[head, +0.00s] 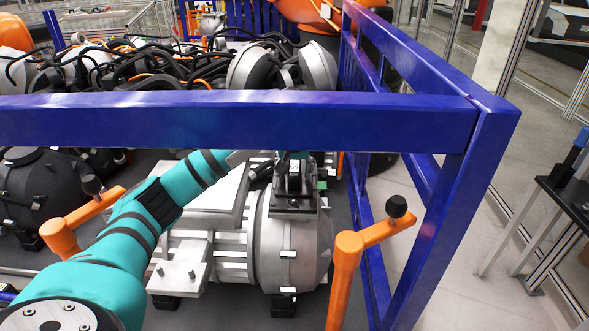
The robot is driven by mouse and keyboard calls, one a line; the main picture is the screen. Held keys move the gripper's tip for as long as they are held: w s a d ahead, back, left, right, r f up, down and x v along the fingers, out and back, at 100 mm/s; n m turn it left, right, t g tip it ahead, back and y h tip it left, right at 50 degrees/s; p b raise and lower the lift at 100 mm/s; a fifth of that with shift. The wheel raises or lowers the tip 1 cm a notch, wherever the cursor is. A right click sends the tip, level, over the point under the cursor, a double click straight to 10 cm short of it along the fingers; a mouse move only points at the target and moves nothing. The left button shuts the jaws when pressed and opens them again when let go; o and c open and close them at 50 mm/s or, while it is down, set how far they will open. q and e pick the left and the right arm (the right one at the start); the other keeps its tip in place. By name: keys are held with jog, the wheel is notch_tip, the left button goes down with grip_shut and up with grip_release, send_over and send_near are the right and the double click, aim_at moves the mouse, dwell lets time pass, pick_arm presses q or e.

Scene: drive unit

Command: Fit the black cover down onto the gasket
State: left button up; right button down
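My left arm comes in from the lower left, passes behind the blue bar and ends at the drive unit (285,240). My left gripper (293,180) is over the top of the silver round housing, partly hidden by the bar. A flat black piece, which looks like the black cover (294,204), is at the gripper's lower end, against or just over the housing. I cannot tell whether the fingers are closed on it or whether it touches the housing. The gasket cannot be made out. My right gripper is not in view.
A blue frame bar (240,118) crosses in front of the gripper, with a blue corner post (440,215) to the right. Orange posts with black knobs stand at right (347,270) and left (62,238). Cables and machinery (130,68) fill the back.

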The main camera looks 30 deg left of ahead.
pick_arm(q)
jog(key=shift+o, duration=0.5)
jog(key=shift+f, duration=0.1)
jog(key=v, duration=1.2)
jog(key=shift+w, duration=0.1)
notch_tip(320, 180, up, 6)
dwell(0.6)
